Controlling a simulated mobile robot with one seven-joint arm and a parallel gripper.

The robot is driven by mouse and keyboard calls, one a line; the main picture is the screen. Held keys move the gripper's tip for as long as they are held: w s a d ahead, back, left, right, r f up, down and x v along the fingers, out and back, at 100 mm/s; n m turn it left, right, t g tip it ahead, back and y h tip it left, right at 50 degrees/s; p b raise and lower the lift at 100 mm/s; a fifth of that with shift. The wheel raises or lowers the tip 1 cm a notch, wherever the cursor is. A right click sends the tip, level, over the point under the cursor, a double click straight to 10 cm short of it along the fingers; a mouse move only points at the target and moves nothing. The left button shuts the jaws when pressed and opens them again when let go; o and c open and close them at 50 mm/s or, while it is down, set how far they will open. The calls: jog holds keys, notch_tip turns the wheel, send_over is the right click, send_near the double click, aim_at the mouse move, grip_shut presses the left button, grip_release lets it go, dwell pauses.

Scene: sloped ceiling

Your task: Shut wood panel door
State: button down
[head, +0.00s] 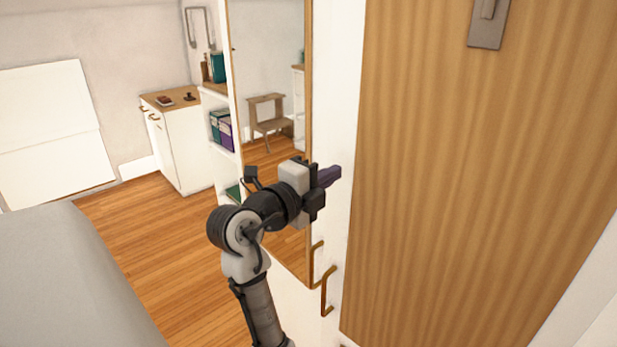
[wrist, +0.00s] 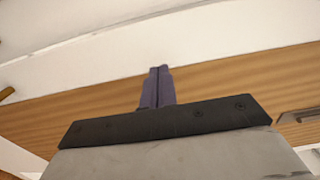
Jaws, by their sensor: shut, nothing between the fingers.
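The wood panel door (head: 470,180) fills the right side of the head view, with a grey metal handle plate (head: 487,25) near its top. How far it stands open is hard to tell. My gripper (head: 338,174) is shut and empty, its purple fingers pointing right in front of the white strip left of the door. In the wrist view my closed fingertips (wrist: 159,69) overlap the door's wood band (wrist: 220,87), by its edge with a white surface. The metal plate shows there too (wrist: 298,117). I cannot tell whether the fingertips touch anything.
A tall mirror (head: 270,70) and white cabinet fronts with brass handles (head: 326,290) are left of the door, close to my arm. A white cabinet (head: 178,145) stands farther back. Wood floor (head: 150,235) is open at left, beside a grey surface (head: 70,280).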

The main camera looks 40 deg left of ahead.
jog(key=shift+w+p, duration=0.3)
jog(key=shift+w, duration=1)
